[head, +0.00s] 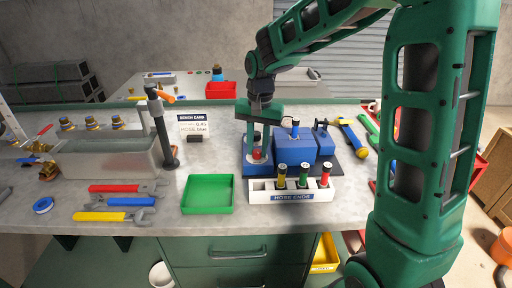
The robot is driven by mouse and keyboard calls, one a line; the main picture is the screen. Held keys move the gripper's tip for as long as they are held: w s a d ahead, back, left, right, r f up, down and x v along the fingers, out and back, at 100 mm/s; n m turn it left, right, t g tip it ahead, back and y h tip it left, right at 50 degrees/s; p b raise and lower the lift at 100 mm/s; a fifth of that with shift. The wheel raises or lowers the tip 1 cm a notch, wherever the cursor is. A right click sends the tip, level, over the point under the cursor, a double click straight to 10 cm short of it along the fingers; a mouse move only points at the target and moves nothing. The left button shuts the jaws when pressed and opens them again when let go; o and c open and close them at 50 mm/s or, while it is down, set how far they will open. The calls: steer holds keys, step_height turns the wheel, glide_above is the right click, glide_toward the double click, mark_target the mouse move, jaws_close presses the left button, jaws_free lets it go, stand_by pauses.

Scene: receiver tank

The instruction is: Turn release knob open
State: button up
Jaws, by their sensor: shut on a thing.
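My gripper (258,157) points down over the left part of a blue fixture (257,169). Its green fingers are shut around a small part with red showing between them, which appears to be the release knob (257,154). The fingers hide most of this knob, so its turn angle cannot be read. To the right is a larger blue block (289,146), with a blue-banded hose end (295,128) standing upright on top.
A white rack (291,196) labelled HOSE ENDS holds yellow, green and red pieces in front of the fixture. A green tray (208,194) is to its left. A black post (167,137) and bench card (193,120) stand farther left. Wrenches (122,201) lie near the front edge.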

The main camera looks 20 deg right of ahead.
steer(key=n, duration=0.7)
steer(key=shift+w+a+r, duration=0.1)
steer(key=shift+w, duration=0.05)
steer(key=n, duration=0.4)
steer(key=shift+w+n, duration=0.1)
steer(key=shift+n, duration=1.8)
steer(key=o, duration=1)
steer(key=shift+o, duration=0.2)
